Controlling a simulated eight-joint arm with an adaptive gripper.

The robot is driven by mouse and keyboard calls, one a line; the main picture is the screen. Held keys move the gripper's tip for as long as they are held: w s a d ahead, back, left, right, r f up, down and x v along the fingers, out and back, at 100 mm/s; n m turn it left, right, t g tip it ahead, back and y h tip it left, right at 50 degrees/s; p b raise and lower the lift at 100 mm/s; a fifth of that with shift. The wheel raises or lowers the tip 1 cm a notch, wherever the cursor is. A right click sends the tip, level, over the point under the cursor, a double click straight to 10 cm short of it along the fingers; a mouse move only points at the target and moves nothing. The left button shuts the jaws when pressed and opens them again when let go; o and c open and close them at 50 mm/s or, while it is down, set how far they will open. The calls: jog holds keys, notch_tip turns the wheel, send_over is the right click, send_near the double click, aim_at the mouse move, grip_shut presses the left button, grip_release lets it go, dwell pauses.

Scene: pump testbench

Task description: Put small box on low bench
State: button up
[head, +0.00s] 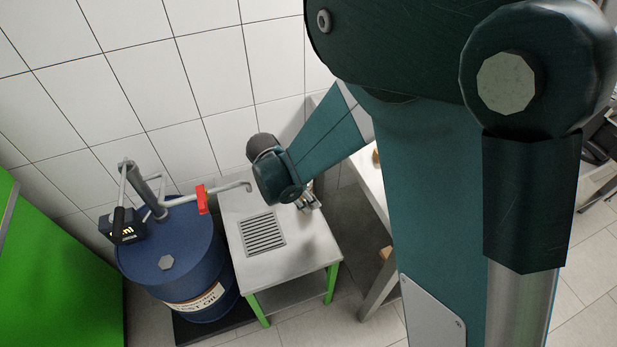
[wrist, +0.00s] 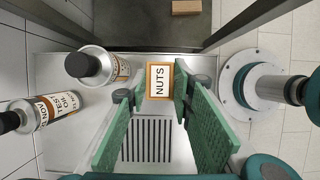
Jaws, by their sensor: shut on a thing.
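The small box (wrist: 159,80) has an orange edge and a white label reading NUTS. It shows in the wrist view between the fingertips of my gripper (wrist: 157,92), which is shut on it. In the head view my gripper (head: 308,203) points down over the right part of the low bench (head: 297,232), which has a pale top and green legs. The box cannot be made out there. The bench top (wrist: 75,150) also shows under the fingers in the wrist view. I cannot tell whether the box touches it.
A slotted grille (head: 262,234) is set in the bench top. A blue drum (head: 165,250) with a pump and red-handled spout stands to its left. Another table (head: 372,185) is to the right.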

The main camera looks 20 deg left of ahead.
jog(key=shift+f, duration=1.8)
jog(key=shift+f, duration=0.15)
jog(key=shift+f+b, duration=0.7)
jog(key=shift+f, duration=2.3)
jog(key=shift+f+b, duration=0.4)
jog(key=shift+f, duration=1.45)
jog(key=shift+f, duration=0.2)
jog(key=o, duration=0.9)
jog(key=shift+r, duration=0.2)
